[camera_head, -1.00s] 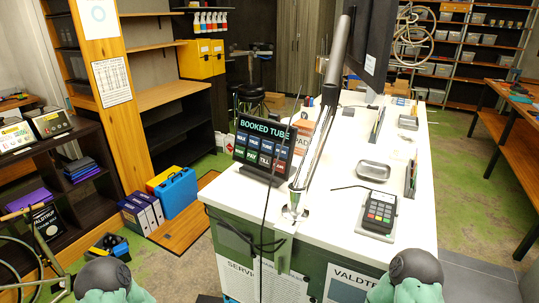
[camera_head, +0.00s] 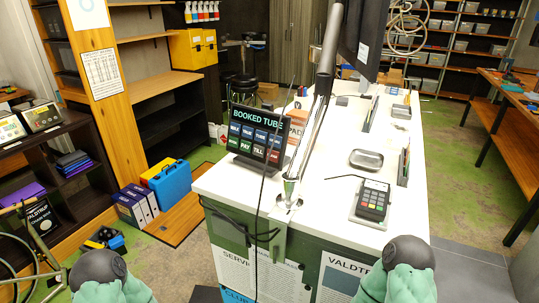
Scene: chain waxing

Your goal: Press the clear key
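A dark till screen (camera_head: 257,139) headed "BOOKED TUBE" stands at the near left of the white counter. It has a row of blue keys above a lower row with green keys, one marked PAY, a TILL key and a red key (camera_head: 274,157) at the right end. The red key's label is too small to read. A card terminal (camera_head: 373,201) with a small keypad and coloured keys lies at the counter's right front. Only green and dark grey parts of my two arms show at the bottom edge. Neither gripper shows.
A slanted metal pole and a dark cable stand in front of the till screen's right side. A metal dish (camera_head: 366,160) lies behind the terminal on the white counter (camera_head: 330,225). A blue case (camera_head: 171,184) and binders stand on the floor at left.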

